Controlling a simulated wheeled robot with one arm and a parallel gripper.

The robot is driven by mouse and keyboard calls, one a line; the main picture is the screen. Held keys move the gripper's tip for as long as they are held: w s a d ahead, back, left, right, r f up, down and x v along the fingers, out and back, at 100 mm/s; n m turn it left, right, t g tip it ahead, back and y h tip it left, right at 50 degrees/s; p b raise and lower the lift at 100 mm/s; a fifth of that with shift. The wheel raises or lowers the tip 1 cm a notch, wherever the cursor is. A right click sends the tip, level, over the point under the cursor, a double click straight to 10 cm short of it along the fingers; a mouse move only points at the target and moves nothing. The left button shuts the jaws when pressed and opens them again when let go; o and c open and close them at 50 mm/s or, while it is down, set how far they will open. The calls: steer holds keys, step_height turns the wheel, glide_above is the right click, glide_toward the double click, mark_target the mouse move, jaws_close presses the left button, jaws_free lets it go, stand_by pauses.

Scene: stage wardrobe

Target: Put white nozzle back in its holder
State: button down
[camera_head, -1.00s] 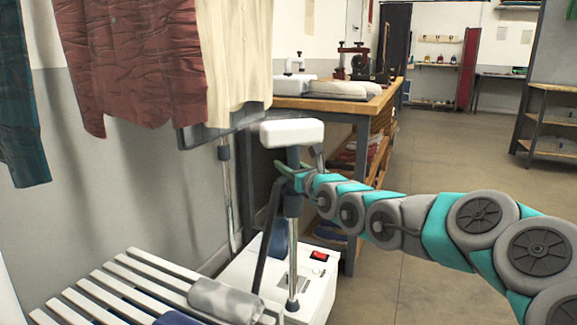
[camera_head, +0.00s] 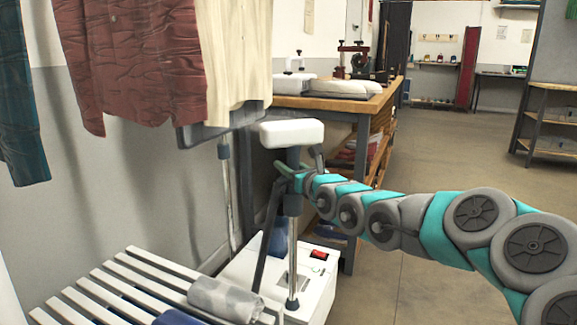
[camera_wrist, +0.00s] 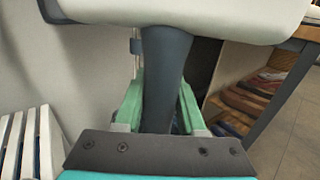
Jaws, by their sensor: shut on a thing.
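The white nozzle (camera_head: 292,132) has a broad white head on a dark grey handle, and it is upright at the top of the chrome pole (camera_head: 293,262). In the wrist view its white head (camera_wrist: 180,18) fills the top, with the dark handle (camera_wrist: 165,75) below it. My gripper (camera_head: 291,177) is shut on the handle; its green fingers (camera_wrist: 160,100) lie on both sides of it. A dark collar (camera_head: 293,204) on the pole sits just below the gripper. Whether the handle rests in a holder there is hidden by my fingers.
A white steamer base (camera_head: 318,270) with a red switch stands on the floor below. A white slatted bench (camera_head: 85,290) with rolled cloth (camera_head: 225,299) is at the lower left. Garments (camera_head: 140,60) hang at the upper left. A wooden workbench (camera_head: 345,107) stands behind; floor at right is clear.

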steer(key=shift+f, duration=0.3)
steer(key=c, duration=0.8)
jaws_free()
steer(key=shift+s, duration=0.1)
steer(key=shift+b+v, duration=1.5)
steer(key=shift+v, duration=0.5)
steer(key=b+v, duration=0.3)
steer(key=v, duration=0.4)
steer(key=shift+f, duration=0.1)
